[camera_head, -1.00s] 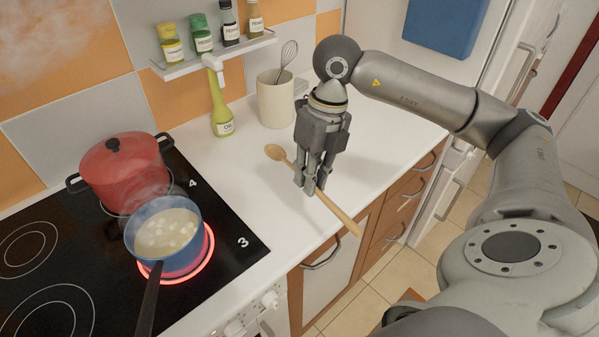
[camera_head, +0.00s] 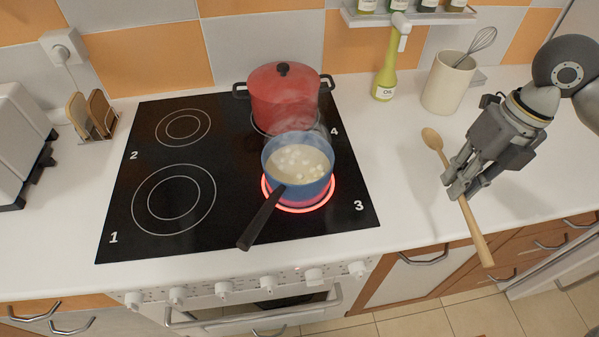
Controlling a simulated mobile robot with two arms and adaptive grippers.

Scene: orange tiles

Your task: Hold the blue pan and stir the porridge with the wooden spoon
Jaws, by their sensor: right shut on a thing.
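The blue pan (camera_head: 298,187) stands on the glowing front right burner, number 3. Its dark handle (camera_head: 262,217) points toward the front left. Pale porridge (camera_head: 298,163) with white lumps fills it, and steam rises. The wooden spoon (camera_head: 476,232) is at the right, over the counter, with its bowl (camera_head: 432,138) toward the back left and its handle end toward the front edge. My right gripper (camera_head: 457,190) points down and is shut on the spoon near its middle. I cannot tell whether the spoon still touches the counter. My left gripper is not in view.
A red lidded pot (camera_head: 283,98) stands right behind the pan on the black hob (camera_head: 230,240). An oil bottle (camera_head: 386,75) and a cream jar (camera_head: 446,84) with a whisk stand at the back. A toaster (camera_head: 22,140) is far left. White counter (camera_head: 385,150) lies clear between hob and spoon.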

